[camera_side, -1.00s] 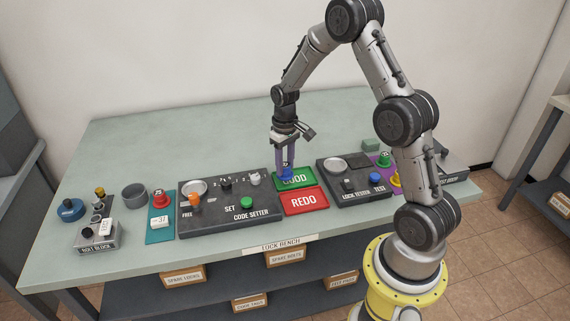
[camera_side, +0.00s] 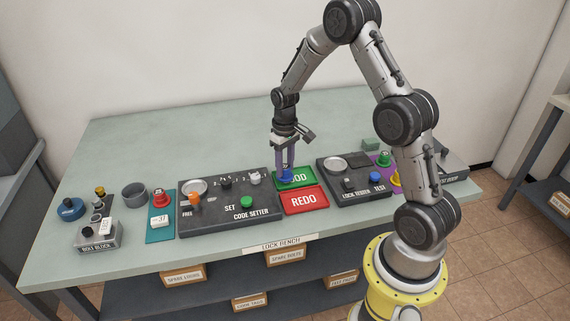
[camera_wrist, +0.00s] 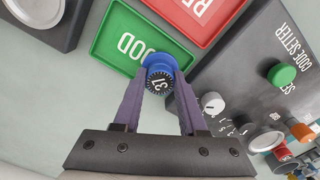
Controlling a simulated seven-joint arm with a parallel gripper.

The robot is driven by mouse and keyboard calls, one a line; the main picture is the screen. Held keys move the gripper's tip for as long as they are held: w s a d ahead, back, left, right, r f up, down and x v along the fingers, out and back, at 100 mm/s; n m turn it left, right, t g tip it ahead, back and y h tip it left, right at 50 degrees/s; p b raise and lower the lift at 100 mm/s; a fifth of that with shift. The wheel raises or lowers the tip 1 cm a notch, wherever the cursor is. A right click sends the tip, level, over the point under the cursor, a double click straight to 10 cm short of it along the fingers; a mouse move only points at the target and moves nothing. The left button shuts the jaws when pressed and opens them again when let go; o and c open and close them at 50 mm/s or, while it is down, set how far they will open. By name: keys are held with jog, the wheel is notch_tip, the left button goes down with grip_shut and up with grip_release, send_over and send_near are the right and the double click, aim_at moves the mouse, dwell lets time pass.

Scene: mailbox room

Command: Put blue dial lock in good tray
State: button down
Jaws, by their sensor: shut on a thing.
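In the side view the lock (camera_side: 286,176) is low over the left part of the GOOD tray (camera_side: 304,181), between the fingertips of my gripper (camera_side: 286,168). I cannot tell whether it touches the tray floor.
The red REDO tray (camera_side: 305,201) lies in front of the GOOD tray. The code setter (camera_side: 222,218) stands close on the left and the lock tester (camera_side: 352,196) on the right. A bolt block (camera_side: 98,238) stands at the far left. The bench behind the trays is clear.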

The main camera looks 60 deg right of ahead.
jog(key=shift+f, duration=0.7)
jog(key=shift+c, duration=0.7)
grip_release()
jog(key=shift+r, duration=3)
jog(key=shift+a, duration=0.1)
